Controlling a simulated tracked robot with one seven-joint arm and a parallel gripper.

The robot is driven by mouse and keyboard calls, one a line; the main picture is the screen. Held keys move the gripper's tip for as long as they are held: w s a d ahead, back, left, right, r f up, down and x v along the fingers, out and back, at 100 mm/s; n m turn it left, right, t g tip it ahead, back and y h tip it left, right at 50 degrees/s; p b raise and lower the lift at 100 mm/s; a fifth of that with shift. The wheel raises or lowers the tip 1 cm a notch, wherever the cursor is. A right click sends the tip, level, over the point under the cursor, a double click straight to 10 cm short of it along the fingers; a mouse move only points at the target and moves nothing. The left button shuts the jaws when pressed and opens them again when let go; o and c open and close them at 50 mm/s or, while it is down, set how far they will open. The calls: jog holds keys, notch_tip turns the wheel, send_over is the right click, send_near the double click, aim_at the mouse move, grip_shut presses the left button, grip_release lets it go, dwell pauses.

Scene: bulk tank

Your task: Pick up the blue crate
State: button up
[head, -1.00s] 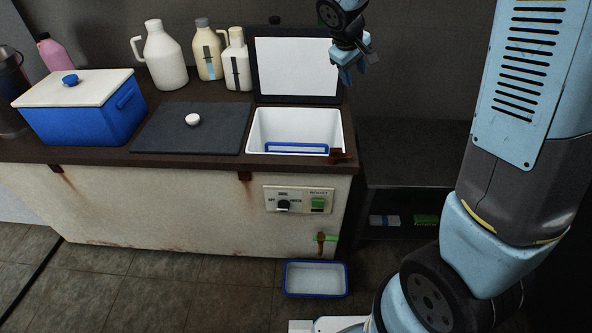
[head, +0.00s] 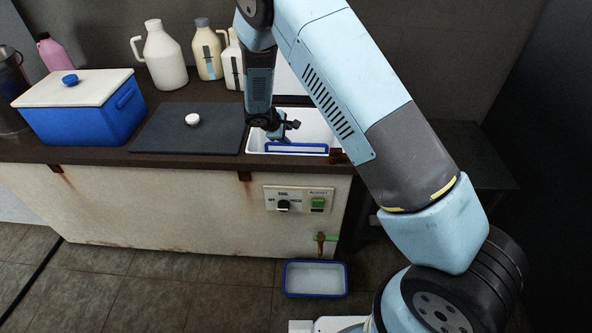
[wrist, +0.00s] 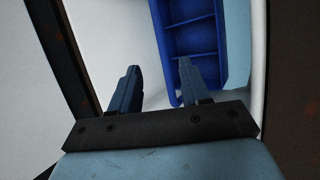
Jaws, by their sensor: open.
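The blue crate (head: 297,148) sits inside the white-lined tank (head: 258,134), near its front wall; in the head view mostly its rim shows. In the wrist view the blue crate (wrist: 188,42) has cross dividers and runs away at the upper right. My gripper (head: 287,127) is over the tank, behind the crate in the head view. In the wrist view my gripper (wrist: 159,70) is open and empty. Its right finger overlaps the crate's near left part; its left finger is over white tank lining. I cannot tell whether a finger touches the crate.
The raised lid (head: 288,82) stands behind the tank, partly hidden by my arm. A dark closed cover (head: 175,135) with a white knob lies to the left. Further left is a blue cooler (head: 85,118) with a white lid. Several jugs stand behind. A blue-rimmed tray (head: 316,279) is on the floor.

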aim_at(296, 144)
jog(key=x, duration=0.9)
jog(key=a+x, duration=0.1)
jog(key=x, duration=0.4)
jog(key=shift+w+f, duration=0.1)
jog(key=shift+f, duration=0.3)
jog(key=shift+c, duration=0.5)
grip_shut()
